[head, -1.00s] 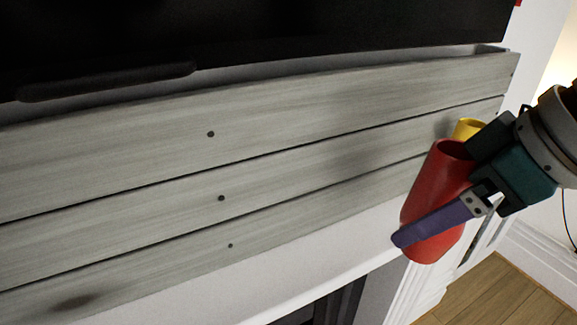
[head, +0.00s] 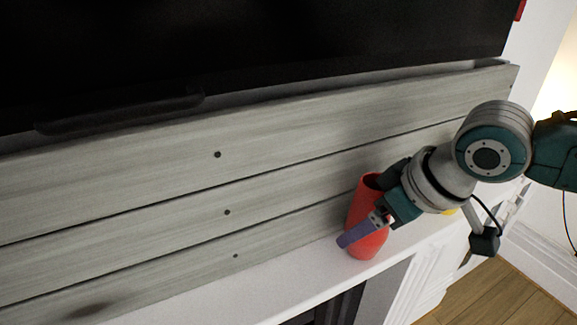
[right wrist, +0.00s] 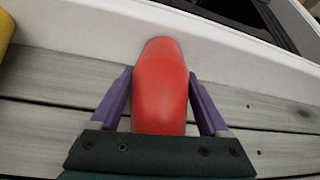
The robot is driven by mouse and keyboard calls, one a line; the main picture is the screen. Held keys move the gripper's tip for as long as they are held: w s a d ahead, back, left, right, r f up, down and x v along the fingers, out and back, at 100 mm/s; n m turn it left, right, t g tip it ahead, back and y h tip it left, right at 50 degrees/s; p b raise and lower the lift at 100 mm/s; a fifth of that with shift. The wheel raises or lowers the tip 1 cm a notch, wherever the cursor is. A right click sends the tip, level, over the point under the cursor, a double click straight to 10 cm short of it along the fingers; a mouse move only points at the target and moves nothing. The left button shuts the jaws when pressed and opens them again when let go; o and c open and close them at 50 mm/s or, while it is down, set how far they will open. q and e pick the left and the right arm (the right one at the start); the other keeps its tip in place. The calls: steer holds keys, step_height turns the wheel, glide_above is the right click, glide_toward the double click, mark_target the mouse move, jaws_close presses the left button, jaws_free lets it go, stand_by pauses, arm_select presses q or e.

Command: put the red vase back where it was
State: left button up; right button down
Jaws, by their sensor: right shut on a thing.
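The red vase (head: 368,240) is in the head view, right of the middle, upright at the white mantel ledge (head: 300,285) in front of the grey plank wall. My right gripper (head: 362,228) is shut on it, one purple finger across its near side. In the right wrist view the red vase (right wrist: 160,88) lies between the two purple fingers of the right gripper (right wrist: 160,100). I cannot tell whether its base touches the ledge. My left gripper is not in view.
A yellow object (head: 449,211) stands on the ledge to the right, mostly hidden behind my arm; it also shows at the left edge of the right wrist view (right wrist: 5,30). A black screen (head: 260,50) hangs above the planks. The ledge left of the vase is clear.

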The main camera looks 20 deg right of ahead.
steer(key=shift+w, duration=0.2)
steer(key=shift+f, duration=0.15)
jaws_free()
